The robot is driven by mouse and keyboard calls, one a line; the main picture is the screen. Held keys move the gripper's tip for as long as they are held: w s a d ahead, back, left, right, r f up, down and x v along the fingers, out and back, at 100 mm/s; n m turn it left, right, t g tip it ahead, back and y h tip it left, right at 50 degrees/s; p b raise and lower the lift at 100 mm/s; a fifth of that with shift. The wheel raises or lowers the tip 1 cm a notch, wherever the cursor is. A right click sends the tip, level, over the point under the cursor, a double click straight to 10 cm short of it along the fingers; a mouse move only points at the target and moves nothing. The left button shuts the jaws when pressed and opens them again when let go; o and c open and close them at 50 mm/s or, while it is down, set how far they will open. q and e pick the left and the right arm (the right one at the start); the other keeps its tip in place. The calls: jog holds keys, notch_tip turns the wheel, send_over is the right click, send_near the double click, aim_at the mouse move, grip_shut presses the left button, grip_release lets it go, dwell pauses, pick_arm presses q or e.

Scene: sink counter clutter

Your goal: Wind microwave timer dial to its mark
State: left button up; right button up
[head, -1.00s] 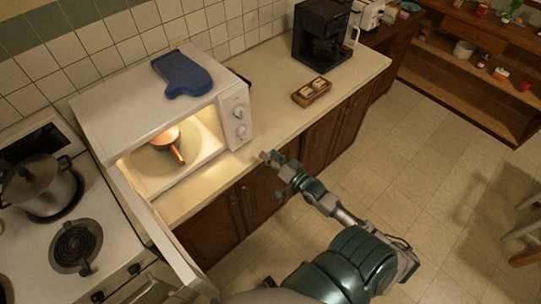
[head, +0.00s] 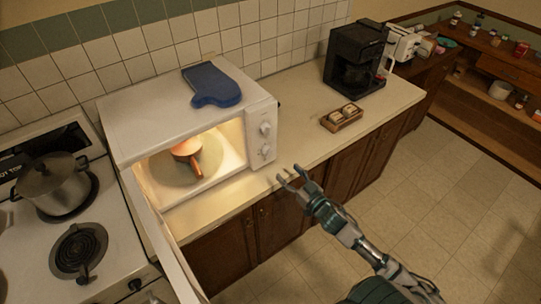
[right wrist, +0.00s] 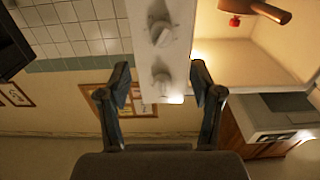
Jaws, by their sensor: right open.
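The white microwave (head: 165,110) stands on the counter with its door (head: 160,235) open and its inside lit. Its control panel has two dials, an upper dial (head: 265,128) and a lower dial (head: 264,151). Both dials also show in the right wrist view, one farther up (right wrist: 160,33) and one between the fingers (right wrist: 162,83). I cannot make out a mark. My right gripper (head: 290,176) is open and empty, in front of the panel and apart from the dials. In the right wrist view its fingers (right wrist: 163,85) frame the panel's end. My left gripper is not in view.
A copper pan (head: 187,150) sits inside the microwave. A small wooden box (head: 342,118) and a black coffee maker (head: 355,65) stand to the right on the counter. A pot (head: 55,187) is on the stove at left.

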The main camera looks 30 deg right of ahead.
aim_at(268, 152)
jog(key=w, duration=0.7)
jog(key=w+a, duration=0.1)
jog(key=w, duration=0.3)
jog(key=shift+w, duration=0.15)
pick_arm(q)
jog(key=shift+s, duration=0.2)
